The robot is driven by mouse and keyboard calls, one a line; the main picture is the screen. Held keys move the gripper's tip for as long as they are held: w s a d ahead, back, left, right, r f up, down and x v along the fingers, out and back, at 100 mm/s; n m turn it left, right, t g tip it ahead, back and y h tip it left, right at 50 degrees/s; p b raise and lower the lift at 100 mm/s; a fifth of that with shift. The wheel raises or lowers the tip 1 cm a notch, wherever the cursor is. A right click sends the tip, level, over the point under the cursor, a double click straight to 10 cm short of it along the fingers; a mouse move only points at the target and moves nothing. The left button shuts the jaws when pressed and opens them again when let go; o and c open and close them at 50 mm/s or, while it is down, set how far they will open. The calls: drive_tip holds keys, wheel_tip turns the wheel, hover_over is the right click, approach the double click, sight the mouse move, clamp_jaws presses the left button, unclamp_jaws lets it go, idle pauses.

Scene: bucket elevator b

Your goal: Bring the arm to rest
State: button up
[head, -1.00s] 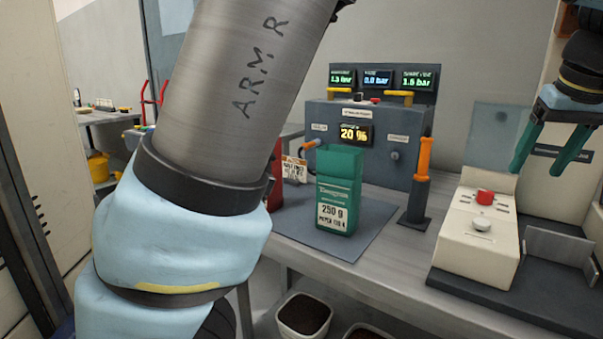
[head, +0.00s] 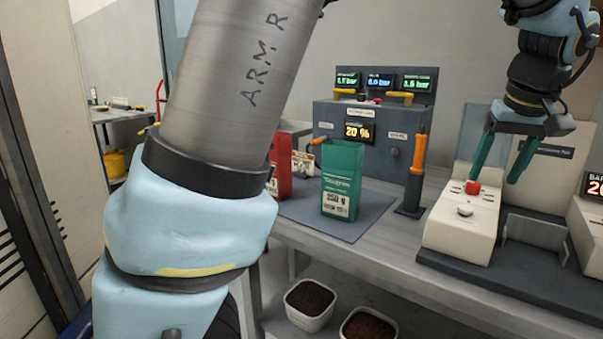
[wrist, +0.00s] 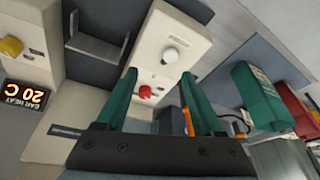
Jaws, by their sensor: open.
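My gripper (head: 501,158) hangs at the upper right in the head view, fingers pointing down, above the cream machine with a red and a white knob (head: 462,220). Its two green fingers are spread apart with nothing between them. In the wrist view the open fingers (wrist: 157,95) frame the same machine (wrist: 163,52), and its red knob (wrist: 145,91) shows between them. My large arm link marked "ARM R" fills the left of the head view and hides part of the bench.
Behind is a grey control box (head: 342,122) with displays. An orange-handled post (head: 416,165) stands to its right. Two bins (head: 311,305) of dark material sit below the bench.

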drive_tip(key=w+a+f+p, duration=0.1)
drive_tip(key=w+a+f, duration=0.15)
drive_tip(key=a, duration=0.45)
drive_tip(key=w+a+f+g+p, duration=0.1)
drive_tip(key=w+a+p, duration=0.1)
drive_tip(key=w+a, duration=0.35)
drive_tip(key=w+a+f+p, duration=0.1)
drive_tip(key=a, duration=0.7)
drive_tip(key=s+a+f+n+p, duration=0.1)
drive_tip(key=s+a+f+p, duration=0.1)
drive_tip(key=a, duration=0.9)
drive_tip(key=s+a+f+n+g+p, duration=0.1)
drive_tip(key=s+a, duration=0.3)
drive_tip(key=a, duration=0.7)
drive_tip(key=shift+s+f+y+p, duration=0.15)
drive_tip(key=shift+f+y+p, duration=0.25)
drive_tip(key=shift+f, duration=0.3)
